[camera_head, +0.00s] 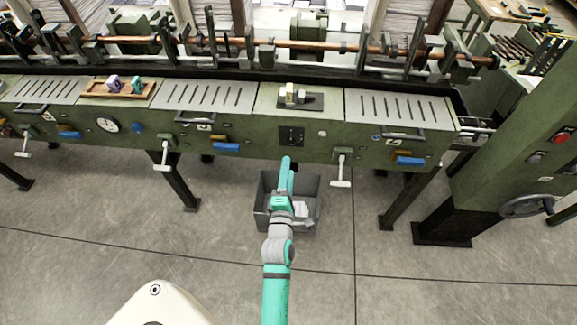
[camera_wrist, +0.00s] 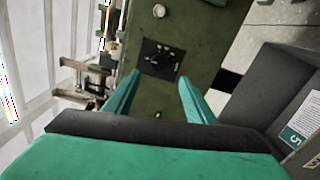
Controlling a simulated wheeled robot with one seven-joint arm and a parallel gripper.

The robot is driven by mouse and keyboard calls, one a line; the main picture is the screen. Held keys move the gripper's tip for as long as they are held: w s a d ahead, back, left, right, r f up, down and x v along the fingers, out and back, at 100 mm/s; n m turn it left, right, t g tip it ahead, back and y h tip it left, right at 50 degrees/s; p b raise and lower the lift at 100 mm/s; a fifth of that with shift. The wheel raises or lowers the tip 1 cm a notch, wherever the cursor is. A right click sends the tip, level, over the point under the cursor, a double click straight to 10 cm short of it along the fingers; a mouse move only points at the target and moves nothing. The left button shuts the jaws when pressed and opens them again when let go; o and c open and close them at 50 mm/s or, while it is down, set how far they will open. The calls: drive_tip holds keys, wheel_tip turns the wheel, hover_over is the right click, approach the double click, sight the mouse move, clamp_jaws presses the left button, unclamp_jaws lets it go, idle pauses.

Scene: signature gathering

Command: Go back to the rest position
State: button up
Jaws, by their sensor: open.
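My gripper (camera_wrist: 156,95) shows in the wrist view as two teal fingers spread apart with nothing between them. Beyond them is the green front of the machine with a black switch panel (camera_wrist: 160,58). In the head view my teal and grey arm reaches forward from the bottom, and my gripper (camera_head: 288,168) is in front of the machine, above the grey bin (camera_head: 266,209). The fingertips are hard to make out there.
The long green machine (camera_head: 232,143) spans the back, with slotted plates, a wooden tray (camera_head: 93,95) and small blocks on top. Handles stick out from its front. A green post with a handwheel (camera_head: 527,206) stands at right. The grey floor (camera_head: 130,235) is largely clear.

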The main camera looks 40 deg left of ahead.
idle(0.5)
drive_tip(key=s+d+f+m+h, duration=0.2)
drive_tip(key=s+d+m, duration=0.4)
drive_tip(key=d, duration=0.3)
drive_tip(key=s+d+f+m+h, duration=0.2)
drive_tip(key=s+d+m, duration=0.35)
drive_tip(key=d, duration=0.35)
drive_tip(key=s+d+r+m+h, duration=0.2)
drive_tip(key=s+d+r+m, duration=0.1)
drive_tip(key=s+d+m, duration=0.3)
drive_tip(key=s+d+r+m+h, duration=0.3)
drive_tip(key=s+d+m, duration=0.4)
drive_tip(key=s, duration=0.4)
drive_tip(key=shift+d+r+m+h, duration=0.25)
drive_tip(key=shift+r+m+h, duration=0.05)
drive_tip(key=shift+r+m, duration=0.45)
